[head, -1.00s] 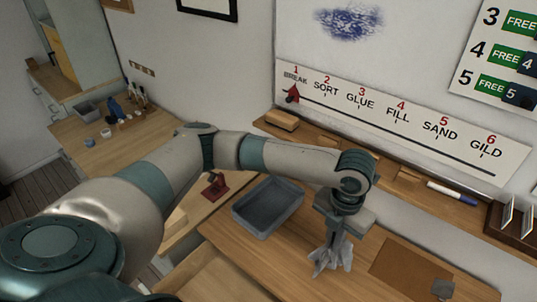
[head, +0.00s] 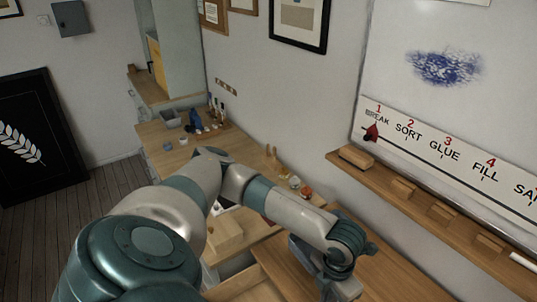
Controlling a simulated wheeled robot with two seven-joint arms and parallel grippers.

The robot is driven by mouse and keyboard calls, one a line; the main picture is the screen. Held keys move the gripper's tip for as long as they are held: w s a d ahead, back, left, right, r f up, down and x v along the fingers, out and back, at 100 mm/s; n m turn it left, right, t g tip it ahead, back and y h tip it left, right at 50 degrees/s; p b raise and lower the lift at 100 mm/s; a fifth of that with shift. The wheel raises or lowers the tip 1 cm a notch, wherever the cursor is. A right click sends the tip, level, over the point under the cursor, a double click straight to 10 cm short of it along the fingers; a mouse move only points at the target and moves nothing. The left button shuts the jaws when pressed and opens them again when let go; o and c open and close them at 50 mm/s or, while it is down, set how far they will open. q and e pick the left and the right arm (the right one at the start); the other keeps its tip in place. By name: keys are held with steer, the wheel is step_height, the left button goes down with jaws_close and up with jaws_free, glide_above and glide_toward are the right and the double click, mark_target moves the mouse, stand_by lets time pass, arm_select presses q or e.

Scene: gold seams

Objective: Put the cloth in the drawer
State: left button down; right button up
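My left arm reaches in from the left, and its wrist is at the bottom of the head view. The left gripper's fingers are cut off by the lower edge, so what they hold cannot be seen. The cloth is not in view. What looks like an open wooden drawer (head: 238,284) shows in part at the bottom, below the bench top and left of my wrist. Most of its inside is out of frame or hidden by my arm. My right gripper is not in view.
A grey tray (head: 300,256) on the bench is mostly hidden by my wrist. A side bench with bottles (head: 194,122) lies at the back. A wall ledge (head: 425,215) with wooden blocks runs along the right.

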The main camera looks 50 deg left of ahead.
arm_select(q)
steer(key=s+a+f+b, duration=0.2)
steer(key=s+a+f, duration=0.2)
steer(key=a+f, duration=0.2)
steer(key=s+a+f+b, duration=0.3)
steer(key=s+a+f, duration=0.2)
steer(key=f, duration=0.4)
steer(key=shift+s+a+f, duration=0.25)
steer(key=shift+a+f, duration=0.15)
steer(key=shift+a, duration=0.2)
steer(key=w+a+n, duration=0.2)
steer(key=a+n, duration=0.8)
steer(key=a, duration=0.1)
steer(key=s+d+f, duration=0.1)
steer(key=d+f, duration=0.3)
steer(key=d, duration=0.1)
steer(key=s+d+f, duration=0.1)
steer(key=d+f, duration=0.3)
steer(key=d, duration=0.1)
steer(key=s+d+f, duration=0.1)
steer(key=d+f, duration=0.4)
steer(key=d, duration=0.1)
steer(key=shift+d, duration=0.1)
steer(key=shift+s+d+f, duration=0.2)
steer(key=shift+d+f, duration=0.35)
steer(key=shift+d, duration=0.15)
